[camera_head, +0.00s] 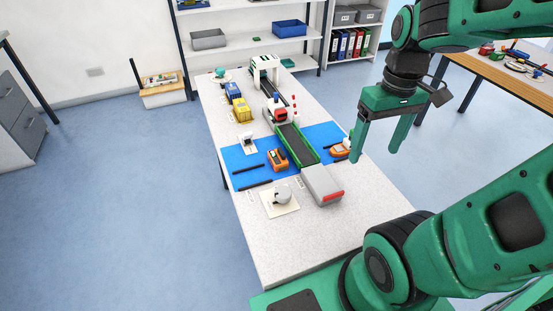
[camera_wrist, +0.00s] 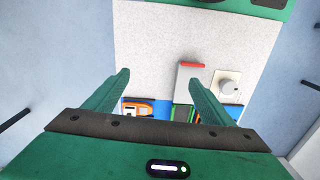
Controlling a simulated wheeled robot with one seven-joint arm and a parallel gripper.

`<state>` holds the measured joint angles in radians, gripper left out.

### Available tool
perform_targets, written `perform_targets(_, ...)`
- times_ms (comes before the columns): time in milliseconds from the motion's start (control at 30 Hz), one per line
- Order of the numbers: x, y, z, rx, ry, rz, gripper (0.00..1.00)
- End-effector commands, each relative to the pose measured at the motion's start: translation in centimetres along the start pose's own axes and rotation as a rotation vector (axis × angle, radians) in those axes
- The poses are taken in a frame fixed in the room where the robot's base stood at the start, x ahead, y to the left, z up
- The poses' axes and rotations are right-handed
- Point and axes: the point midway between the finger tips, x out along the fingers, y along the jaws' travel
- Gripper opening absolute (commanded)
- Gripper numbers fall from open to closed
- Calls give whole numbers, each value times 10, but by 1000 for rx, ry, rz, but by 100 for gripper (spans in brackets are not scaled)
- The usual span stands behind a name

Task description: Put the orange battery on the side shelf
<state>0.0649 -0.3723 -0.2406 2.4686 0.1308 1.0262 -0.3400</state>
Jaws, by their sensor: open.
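An orange block with dark parts (camera_head: 278,160), which looks like the orange battery, lies on the blue mat (camera_head: 243,161) left of the green-edged track. A second orange piece with white (camera_head: 341,150) lies right of the track, partly behind my gripper's finger; an orange and white piece also shows in the wrist view (camera_wrist: 138,108). I cannot tell for certain which is the battery. My gripper (camera_head: 380,142) is open and empty, raised over the table's right side, apart from both. A low wood-topped shelf (camera_head: 161,88) by the left wall may be the side shelf.
The track (camera_head: 297,143) and a grey block with a red end (camera_head: 322,185) run along the table. A grey knob on a plate (camera_head: 282,195), and blue (camera_head: 233,91) and yellow (camera_head: 241,109) blocks stand left of it. The near tabletop (camera_head: 290,245) is clear. Open floor lies left.

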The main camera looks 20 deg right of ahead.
Motion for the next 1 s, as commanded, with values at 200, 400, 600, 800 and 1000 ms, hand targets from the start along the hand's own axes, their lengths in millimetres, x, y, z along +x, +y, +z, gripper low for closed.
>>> perform_targets(200,4,-45,-80,-587,-7,-1,77)
perform_targets(400,17,-102,-141,-1106,-10,4,77)
perform_targets(600,31,-151,-177,-1480,-11,11,77)
perform_targets(800,40,-171,-189,-1627,-14,15,77)
perform_targets(1000,68,-172,-188,-1639,-15,13,77)
